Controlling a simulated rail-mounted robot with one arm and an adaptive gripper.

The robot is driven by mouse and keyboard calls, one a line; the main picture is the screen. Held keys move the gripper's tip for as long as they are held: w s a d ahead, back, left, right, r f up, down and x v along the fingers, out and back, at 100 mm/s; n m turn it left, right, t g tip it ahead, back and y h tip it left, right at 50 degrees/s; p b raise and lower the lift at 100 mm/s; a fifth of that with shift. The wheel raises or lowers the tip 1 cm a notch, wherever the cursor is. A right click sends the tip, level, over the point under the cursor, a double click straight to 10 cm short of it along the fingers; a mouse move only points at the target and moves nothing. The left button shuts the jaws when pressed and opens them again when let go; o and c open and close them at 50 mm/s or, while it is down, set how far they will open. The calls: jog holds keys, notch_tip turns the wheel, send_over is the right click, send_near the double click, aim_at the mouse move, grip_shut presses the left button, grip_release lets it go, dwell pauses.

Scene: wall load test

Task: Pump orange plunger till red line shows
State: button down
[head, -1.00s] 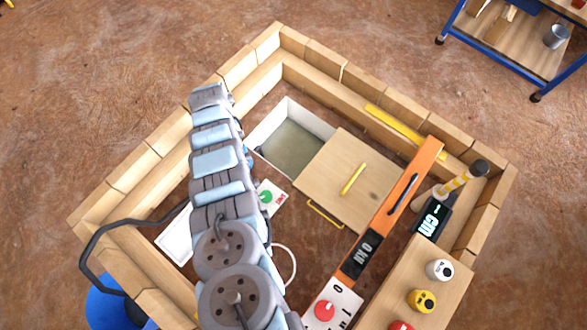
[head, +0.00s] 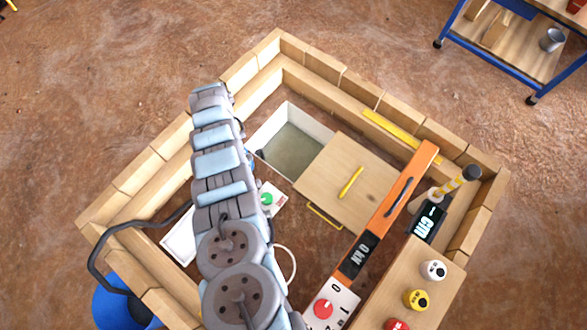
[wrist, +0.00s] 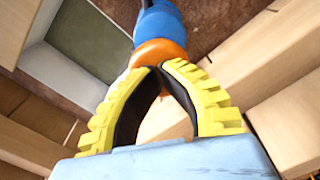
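The orange plunger (wrist: 160,52) shows in the wrist view as a rounded orange part on a blue body (wrist: 158,22). My gripper (wrist: 158,70) has yellow ribbed fingers with black inner pads. Its fingertips come together in front of the orange part, and a little orange shows between the fingers. No object is clearly clamped between the tips; I cannot tell whether they touch the plunger. In the head view my arm hides the gripper and the plunger. No red line is visible.
A wooden-walled pit surrounds the work. Inside are an open white-rimmed basin (head: 318,126), a wooden cover (head: 322,178) with yellow handles, and an orange beam (head: 412,187) with a display. A black gauge (head: 429,222) and several coloured knobs stand at right. A blue-framed cart (head: 520,75) stands outside.

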jog(key=shift+r+p, duration=2)
notch_tip(320, 180, up, 6)
jog(key=p, duration=0.6)
